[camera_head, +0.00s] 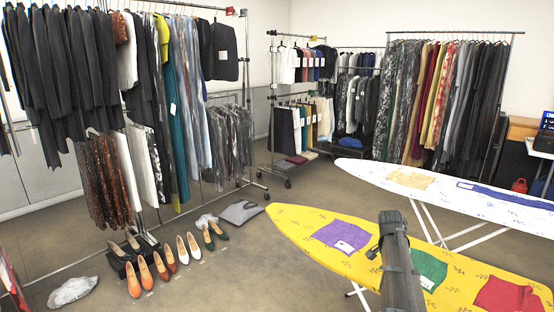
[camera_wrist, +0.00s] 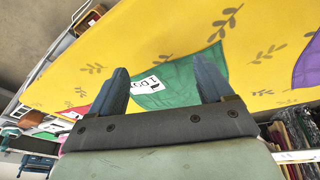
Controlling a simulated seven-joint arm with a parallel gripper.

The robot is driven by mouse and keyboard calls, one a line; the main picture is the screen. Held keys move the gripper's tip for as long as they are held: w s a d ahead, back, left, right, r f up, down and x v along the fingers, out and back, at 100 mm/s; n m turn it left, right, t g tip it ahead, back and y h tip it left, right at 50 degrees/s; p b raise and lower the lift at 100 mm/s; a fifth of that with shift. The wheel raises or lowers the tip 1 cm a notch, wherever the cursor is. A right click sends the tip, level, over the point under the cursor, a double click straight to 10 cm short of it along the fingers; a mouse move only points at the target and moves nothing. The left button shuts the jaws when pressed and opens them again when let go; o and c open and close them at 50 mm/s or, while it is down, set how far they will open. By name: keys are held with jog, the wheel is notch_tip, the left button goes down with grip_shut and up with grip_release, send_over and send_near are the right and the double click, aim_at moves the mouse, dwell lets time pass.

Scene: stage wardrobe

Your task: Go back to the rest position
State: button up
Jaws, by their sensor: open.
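My gripper (camera_wrist: 160,66) is open in the wrist view, with its two dark blue fingers spread wide and no object held between them. Beyond the fingers a green cloth (camera_wrist: 181,84) with a white label lies on the yellow ironing board (camera_wrist: 160,28). In the head view my dark arm rises in front of the yellow board (camera_head: 290,222), just left of the green cloth (camera_head: 431,264), and hides part of it. The fingers cannot be made out clearly there.
A purple cloth (camera_head: 343,235) and a red cloth (camera_head: 505,296) also lie on the yellow board. A white ironing board (camera_head: 362,171) stands behind it. Clothes racks line the left and back. Several shoes (camera_head: 181,250) stand on the floor. Floor between racks and boards is mostly clear.

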jog(key=w+a+f+n, duration=0.1)
jog(key=a+f+n, duration=0.25)
jog(key=a, duration=0.75)
jog(key=w+a+f+n, duration=0.15)
jog(key=a+f, duration=0.25)
jog(key=a, duration=0.7)
jog(key=s+a+f+n+g+y, duration=0.1)
jog(key=s+a+f+n+g, duration=0.1)
jog(key=s+f, duration=0.95)
jog(key=s+a+f+n+g+y, duration=0.1)
jog(key=s+a+f+n, duration=0.15)
jog(key=s+f, duration=0.9)
jog(key=s+a+f+n+g, duration=0.1)
jog(key=s+f, duration=0.3)
jog(key=s, duration=0.4)
jog(key=s+f+n+g+y, duration=0.1)
jog(key=s+f, duration=0.3)
jog(key=s, duration=0.4)
jog(key=s+a+f+n+g, duration=0.1)
jog(key=s+f, duration=0.4)
jog(key=s, duration=0.4)
jog(key=shift+a+n+g, duration=0.3)
jog(key=shift+n+g, duration=0.05)
jog(key=shift+g, duration=0.05)
jog(key=shift+s, duration=0.1)
